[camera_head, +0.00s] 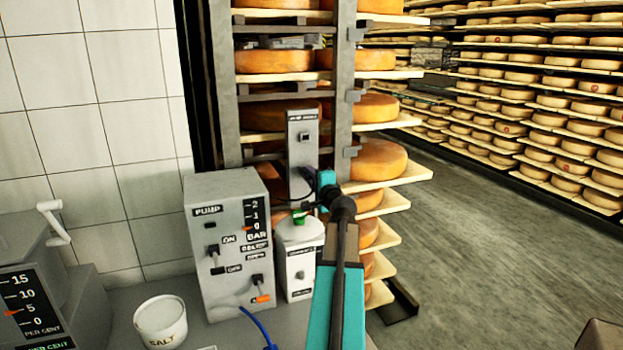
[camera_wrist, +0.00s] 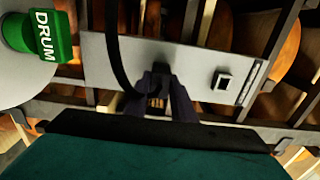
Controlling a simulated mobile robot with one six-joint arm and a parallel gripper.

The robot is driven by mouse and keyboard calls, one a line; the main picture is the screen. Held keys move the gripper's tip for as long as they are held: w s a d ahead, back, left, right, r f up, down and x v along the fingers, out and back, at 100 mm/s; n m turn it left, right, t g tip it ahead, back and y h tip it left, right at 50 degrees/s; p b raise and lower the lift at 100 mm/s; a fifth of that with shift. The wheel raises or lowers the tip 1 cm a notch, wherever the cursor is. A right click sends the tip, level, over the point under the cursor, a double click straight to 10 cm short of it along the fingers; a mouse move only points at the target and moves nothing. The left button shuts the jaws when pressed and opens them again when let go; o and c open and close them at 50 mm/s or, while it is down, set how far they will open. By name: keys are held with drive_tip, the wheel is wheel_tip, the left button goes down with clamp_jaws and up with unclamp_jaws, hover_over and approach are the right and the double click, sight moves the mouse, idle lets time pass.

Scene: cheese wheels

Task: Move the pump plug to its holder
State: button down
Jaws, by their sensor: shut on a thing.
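The pump plug (camera_wrist: 158,76) is a small black plug with a black cable (camera_wrist: 114,60). My gripper (camera_wrist: 160,100) is shut on it, its dark fingers on either side, close in front of a tall grey panel (camera_wrist: 190,65). I cannot tell whether the plug touches the panel or sits in it. The panel has a square black socket (camera_wrist: 222,82), to the right of the plug in the wrist view. In the head view the panel (camera_head: 302,130) stands behind the pump box (camera_head: 225,240), and my arm hides most of the plug. The panel's label is too small to read.
A green plug marked DRUM (camera_wrist: 42,38) sits on a white drum (camera_head: 299,232), close beside my gripper. A salt tub (camera_head: 161,322) and a blue cable (camera_head: 262,330) are on the bench. Cheese shelves (camera_head: 375,160) stand behind the panel. Open floor (camera_head: 480,230) lies to the right.

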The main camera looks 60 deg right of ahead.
drive_tip(key=c, duration=1.4)
unclamp_jaws()
drive_tip(key=b+v, duration=0.3)
drive_tip(key=v, duration=1)
drive_tip(key=shift+s+a, duration=0.2)
drive_tip(key=shift+s, duration=0.1)
